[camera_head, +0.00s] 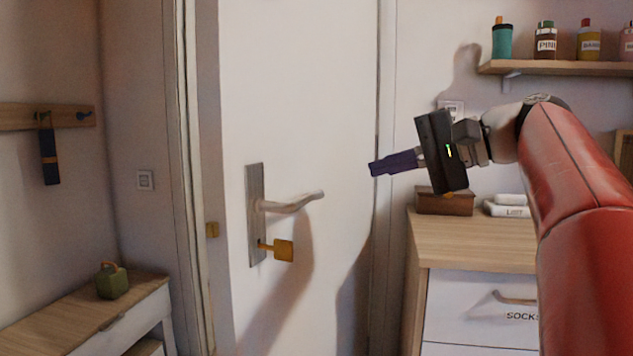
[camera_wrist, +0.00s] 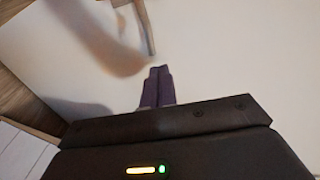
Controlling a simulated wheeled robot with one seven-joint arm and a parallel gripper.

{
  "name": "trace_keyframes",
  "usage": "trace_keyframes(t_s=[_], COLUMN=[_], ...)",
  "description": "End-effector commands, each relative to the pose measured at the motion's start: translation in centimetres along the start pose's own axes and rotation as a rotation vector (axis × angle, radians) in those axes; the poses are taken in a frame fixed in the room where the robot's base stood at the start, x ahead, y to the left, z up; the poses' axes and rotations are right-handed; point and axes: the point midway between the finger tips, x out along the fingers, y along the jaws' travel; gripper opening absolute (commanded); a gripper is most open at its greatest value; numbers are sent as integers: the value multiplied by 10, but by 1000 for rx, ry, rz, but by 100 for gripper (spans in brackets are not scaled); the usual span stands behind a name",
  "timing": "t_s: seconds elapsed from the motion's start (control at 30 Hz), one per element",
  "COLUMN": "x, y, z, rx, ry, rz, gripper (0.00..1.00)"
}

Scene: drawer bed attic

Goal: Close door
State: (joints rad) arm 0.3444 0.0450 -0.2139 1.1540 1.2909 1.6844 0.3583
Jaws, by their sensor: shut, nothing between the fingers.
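A white door (camera_head: 310,110) fills the middle of the head view. Its left edge stands beside the door frame, and I cannot tell whether it is latched. It carries a metal plate with a lever handle (camera_head: 290,204) pointing right and a yellow key (camera_head: 284,250) below. My gripper (camera_head: 372,169) is to the right of the handle and a little higher, with its purple fingers pointing left. In the wrist view the fingers (camera_wrist: 159,70) are together and empty, facing the white door surface (camera_wrist: 230,50). The end of the handle (camera_wrist: 147,30) shows just above them, apart from them.
A dresser (camera_head: 500,245) with a box and white items on top stands right of the door, under a shelf (camera_head: 560,68) with several bottles. At the left are a bench (camera_head: 80,320) with a green object (camera_head: 112,281) and a hook rail (camera_head: 45,116).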

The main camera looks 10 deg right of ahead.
Motion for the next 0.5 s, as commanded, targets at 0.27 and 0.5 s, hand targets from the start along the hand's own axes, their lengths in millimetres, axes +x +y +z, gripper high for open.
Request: trace_keyframes(t_s=[0.27, 0.5], x=[31, 84], y=[-2, -2], z=[1, 1], rx=[-4, -3], ry=[-10, -9], rz=[-8, -6], gripper=[0, 0])
